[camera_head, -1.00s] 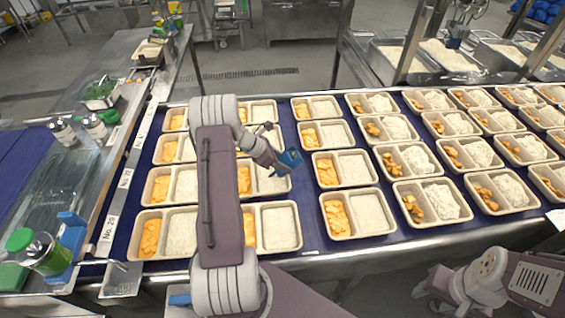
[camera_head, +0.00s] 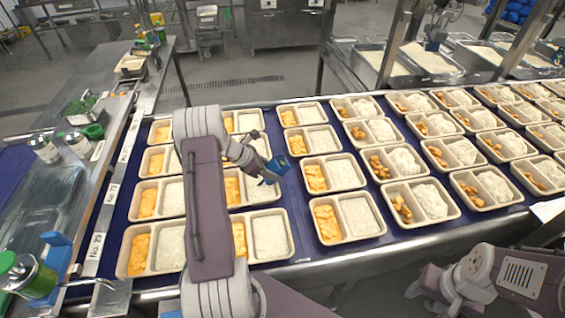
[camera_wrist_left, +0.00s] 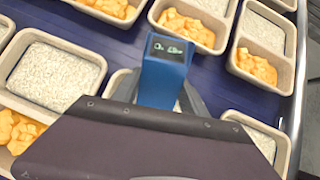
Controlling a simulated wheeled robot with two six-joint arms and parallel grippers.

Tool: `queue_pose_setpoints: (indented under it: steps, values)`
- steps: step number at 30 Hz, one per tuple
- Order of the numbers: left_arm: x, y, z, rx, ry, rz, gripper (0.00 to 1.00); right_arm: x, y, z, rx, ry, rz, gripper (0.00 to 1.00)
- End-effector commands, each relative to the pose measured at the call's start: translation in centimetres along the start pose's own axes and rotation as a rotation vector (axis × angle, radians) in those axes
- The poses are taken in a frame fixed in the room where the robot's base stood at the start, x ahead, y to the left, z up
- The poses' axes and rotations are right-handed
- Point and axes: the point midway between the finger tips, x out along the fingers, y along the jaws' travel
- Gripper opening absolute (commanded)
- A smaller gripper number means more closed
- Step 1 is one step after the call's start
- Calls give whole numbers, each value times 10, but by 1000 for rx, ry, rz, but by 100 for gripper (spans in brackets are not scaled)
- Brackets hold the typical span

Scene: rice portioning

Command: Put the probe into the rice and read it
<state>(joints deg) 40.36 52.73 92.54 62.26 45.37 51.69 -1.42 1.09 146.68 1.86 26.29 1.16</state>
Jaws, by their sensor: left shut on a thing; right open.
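My left gripper (camera_head: 262,176) is shut on the blue probe (camera_head: 276,168) above the trays on the belt. In the left wrist view the probe (camera_wrist_left: 163,72) stands between the fingers, its small display lit with digits too blurred to read surely. Its lower end is hidden there, so I cannot tell whether it touches rice. White rice (camera_head: 270,236) fills the right compartment of a near tray (camera_head: 291,236), below the probe. Rice (camera_wrist_left: 56,75) also shows in a tray at the left of the wrist view. My right gripper (camera_head: 412,292) is open and empty at the lower right.
Rows of two-part trays (camera_head: 387,222) with orange food and rice cover the blue belt (camera_head: 300,225). A green-lidded jar (camera_head: 36,277) and a blue holder (camera_head: 57,255) stand at the left. Steel bins of rice (camera_head: 385,62) stand at the back right.

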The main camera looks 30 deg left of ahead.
Motion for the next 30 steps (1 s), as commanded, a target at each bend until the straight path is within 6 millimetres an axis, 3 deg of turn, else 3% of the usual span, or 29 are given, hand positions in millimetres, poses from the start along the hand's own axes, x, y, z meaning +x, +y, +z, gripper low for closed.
queue_pose_setpoints:
  steps: [23,30]
  values:
    - [-69,0,58,1,0,0,10,-77,-2,-8,0,0,0,50]
    - [-69,0,58,0,0,0,10,-77,-2,-8,0,0,0,50]
